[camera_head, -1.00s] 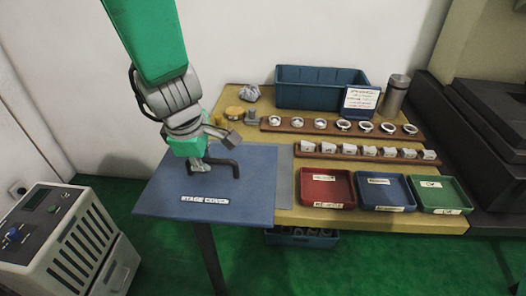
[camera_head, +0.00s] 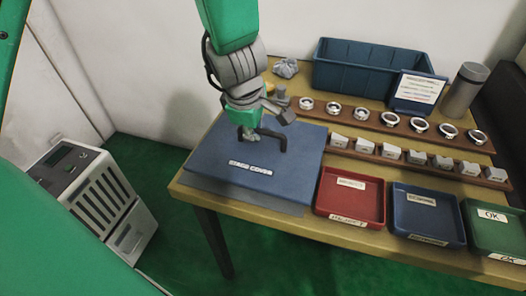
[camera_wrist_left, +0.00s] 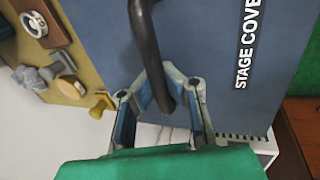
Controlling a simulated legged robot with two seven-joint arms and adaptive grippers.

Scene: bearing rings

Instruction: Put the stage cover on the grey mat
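The stage cover (camera_head: 220,170) is a flat blue plate with a dark bar handle (camera_head: 284,143) and a white "STAGE COVER" label. It lies level over the left end of the table, covering most of the grey mat (camera_head: 262,199). A strip of the mat shows along the cover's front edge. I cannot tell whether the cover touches the mat or hovers just above it. My left gripper (camera_head: 247,134) is shut on the handle from above. In the left wrist view, the handle (camera_wrist_left: 146,40) runs between my fingers (camera_wrist_left: 162,92). My right gripper is out of view.
Red (camera_head: 348,190), blue (camera_head: 425,213) and green (camera_head: 497,228) trays stand right of the cover. Behind them are wooden racks of rings (camera_head: 390,122) and blocks (camera_head: 415,157), a large blue bin (camera_head: 365,72) and a grey cylinder (camera_head: 465,90). A grey machine (camera_head: 95,195) stands on the floor at left.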

